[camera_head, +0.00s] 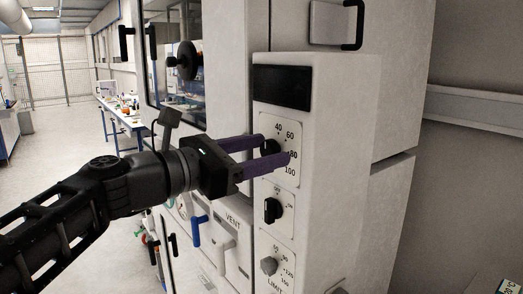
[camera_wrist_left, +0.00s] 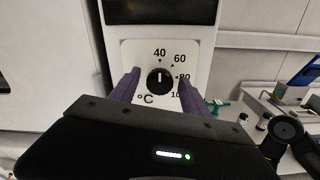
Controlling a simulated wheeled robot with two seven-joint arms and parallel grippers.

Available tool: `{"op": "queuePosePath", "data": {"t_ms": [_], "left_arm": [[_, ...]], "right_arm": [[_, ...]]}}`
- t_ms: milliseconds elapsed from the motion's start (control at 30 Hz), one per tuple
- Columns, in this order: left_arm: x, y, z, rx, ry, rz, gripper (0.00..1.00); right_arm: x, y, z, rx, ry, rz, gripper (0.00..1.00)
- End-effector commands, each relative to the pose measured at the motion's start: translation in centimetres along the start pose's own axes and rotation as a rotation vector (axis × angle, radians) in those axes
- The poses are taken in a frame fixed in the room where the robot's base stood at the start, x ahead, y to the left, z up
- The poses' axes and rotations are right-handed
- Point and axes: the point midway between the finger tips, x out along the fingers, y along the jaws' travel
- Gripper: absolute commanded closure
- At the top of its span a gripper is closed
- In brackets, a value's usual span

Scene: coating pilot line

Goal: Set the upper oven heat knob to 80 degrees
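The upper heat knob (camera_head: 268,147) is a round black knob on a white dial plate (camera_head: 293,173) marked 40, 60, 80 and 100. It also shows in the left wrist view (camera_wrist_left: 160,81), where its white mark points up, close to 40. My left gripper (camera_head: 275,149) has its purple fingers around the knob, one on each side. In the left wrist view the open fingers (camera_wrist_left: 160,79) show gaps to the knob on both sides. The right finger partly covers the 80 and 100 marks. My right gripper is out of view.
Above the dial is a dark blank display (camera_head: 282,87). Below it are a black switch knob (camera_head: 272,210) and a grey LIMIT knob (camera_head: 268,265). A blue handle (camera_head: 196,231) and a pale handle (camera_head: 226,258) stick out near VENT, below my gripper.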

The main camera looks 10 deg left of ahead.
Motion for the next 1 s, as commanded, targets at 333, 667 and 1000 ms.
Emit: {"op": "queuePosePath", "data": {"t_ms": [333,667,1000], "left_arm": [[-0.03,0.0,0.0,0.0,0.0,0.0,0.75],[-0.03,0.0,0.0,0.0,0.0,0.0,1.0],[-0.03,-0.01,-0.08,0.02,0.0,0.0,1.0]], "right_arm": [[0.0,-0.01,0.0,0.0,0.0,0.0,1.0],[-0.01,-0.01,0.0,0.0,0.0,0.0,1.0],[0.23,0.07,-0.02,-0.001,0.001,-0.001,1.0]]}}
